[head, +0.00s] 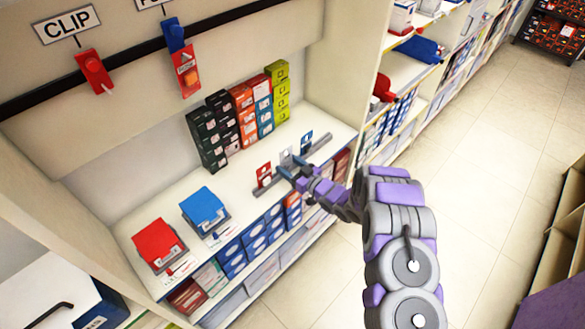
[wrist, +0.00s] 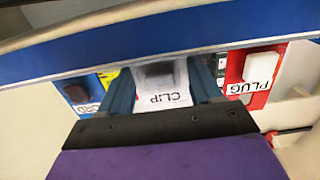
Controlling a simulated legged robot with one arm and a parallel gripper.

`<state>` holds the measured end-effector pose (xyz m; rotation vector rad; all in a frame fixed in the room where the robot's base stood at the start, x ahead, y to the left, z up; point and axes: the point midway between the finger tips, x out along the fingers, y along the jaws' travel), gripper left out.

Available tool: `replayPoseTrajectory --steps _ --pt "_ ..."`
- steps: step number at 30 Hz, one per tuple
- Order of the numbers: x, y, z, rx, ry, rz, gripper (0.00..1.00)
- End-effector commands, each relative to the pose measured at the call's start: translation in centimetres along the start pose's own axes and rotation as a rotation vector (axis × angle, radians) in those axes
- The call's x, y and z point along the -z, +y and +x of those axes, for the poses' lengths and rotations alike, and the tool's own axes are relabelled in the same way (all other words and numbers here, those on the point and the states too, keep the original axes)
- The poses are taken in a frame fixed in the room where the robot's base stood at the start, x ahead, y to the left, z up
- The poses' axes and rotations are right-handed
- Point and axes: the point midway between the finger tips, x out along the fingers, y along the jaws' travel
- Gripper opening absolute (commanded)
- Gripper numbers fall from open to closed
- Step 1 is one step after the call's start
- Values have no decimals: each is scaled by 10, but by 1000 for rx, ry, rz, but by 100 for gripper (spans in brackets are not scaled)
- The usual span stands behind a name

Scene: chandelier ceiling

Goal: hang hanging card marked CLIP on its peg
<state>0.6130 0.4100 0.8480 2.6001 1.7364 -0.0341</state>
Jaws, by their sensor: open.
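The hanging card marked CLIP (wrist: 177,100) shows upside down in the middle of the wrist view, white with a grey item above its lettering. It lies between the two fingers of my gripper (wrist: 166,78), which are open on either side of it; I cannot tell whether they touch it. In the head view, my gripper (head: 292,163) is at the middle of a small row of cards on the shelf and partly hides that card. The red peg (head: 95,72) under the CLIP sign (head: 67,24) is at upper left, with no card on it.
A red PLUG card (wrist: 252,68) and another card (wrist: 83,92) flank the fingers closely. A blue peg (head: 173,35) holds a red card (head: 187,70). Stacked boxes (head: 238,115) stand behind; blue (head: 204,207) and red (head: 158,244) items sit left on the shelf (head: 135,205).

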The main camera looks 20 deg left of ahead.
Motion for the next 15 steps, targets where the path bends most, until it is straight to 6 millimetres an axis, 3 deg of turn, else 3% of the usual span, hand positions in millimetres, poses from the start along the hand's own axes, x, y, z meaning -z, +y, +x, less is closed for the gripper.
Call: replayPoseTrajectory --steps 7,13,15 --pt "0 0 0 0 0 1 64" --pt "0 0 0 1 0 1 46" --pt "1 0 0 1 0 1 46"
